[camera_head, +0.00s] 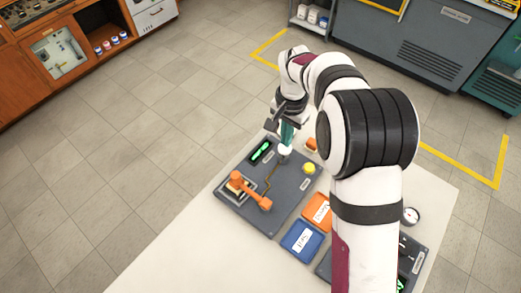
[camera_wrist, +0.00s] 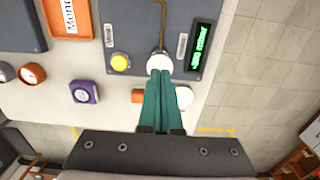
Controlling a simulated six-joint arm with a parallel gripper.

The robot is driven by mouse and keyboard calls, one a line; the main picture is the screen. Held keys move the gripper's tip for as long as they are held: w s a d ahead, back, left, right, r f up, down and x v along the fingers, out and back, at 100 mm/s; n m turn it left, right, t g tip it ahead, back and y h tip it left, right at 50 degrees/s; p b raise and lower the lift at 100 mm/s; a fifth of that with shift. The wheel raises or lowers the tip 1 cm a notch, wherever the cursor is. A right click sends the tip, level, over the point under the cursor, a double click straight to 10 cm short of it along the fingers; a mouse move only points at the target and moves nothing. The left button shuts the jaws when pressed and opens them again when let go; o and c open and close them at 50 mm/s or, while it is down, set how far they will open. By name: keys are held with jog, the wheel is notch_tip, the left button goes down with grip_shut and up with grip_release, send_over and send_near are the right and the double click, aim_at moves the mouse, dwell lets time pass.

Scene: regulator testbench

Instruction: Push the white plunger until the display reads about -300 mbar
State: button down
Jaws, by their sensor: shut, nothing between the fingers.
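The white plunger (camera_wrist: 158,60) is a round white knob on the dark grey testbench panel (camera_head: 233,203). In the head view the plunger (camera_head: 284,150) sits beside the yellow button, just under my gripper. My gripper (camera_wrist: 159,72) has teal fingers pressed together, empty. Their tips overlap the plunger's edge in the wrist view; I cannot tell whether they touch it. The green-lit display (camera_wrist: 199,45) is on the same panel, and in the head view the display (camera_head: 261,152) is left of the plunger. Its digits are too small to read with certainty.
A yellow button (camera_head: 309,168) and an orange lever (camera_head: 250,190) are on the panel. Orange (camera_head: 317,212) and blue (camera_head: 301,242) labelled trays lie beside it. A purple gauge (camera_wrist: 84,92) stands nearby. The white table (camera_head: 165,235) is clear at the front left.

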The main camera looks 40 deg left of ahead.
jog(key=shift+r, duration=3)
jog(key=s+d+r+m, duration=0.1)
jog(key=s+d+r, duration=0.25)
jog(key=d, duration=0.55)
jog(key=s+d+r+m, duration=0.2)
jog(key=d+r, duration=0.3)
jog(key=d, duration=0.4)
jog(key=s+d+f+m+y, duration=0.1)
jog(key=s+d, duration=0.4)
jog(key=s, duration=0.3)
jog(key=s+d+f+m, duration=0.1)
jog(key=s+d+f, duration=0.1)
jog(key=s+d, duration=0.3)
jog(key=s, duration=0.3)
jog(key=shift+s+d+m+y, duration=0.25)
jog(key=shift+d+m+y, duration=0.05)
jog(key=shift+d+y, duration=0.1)
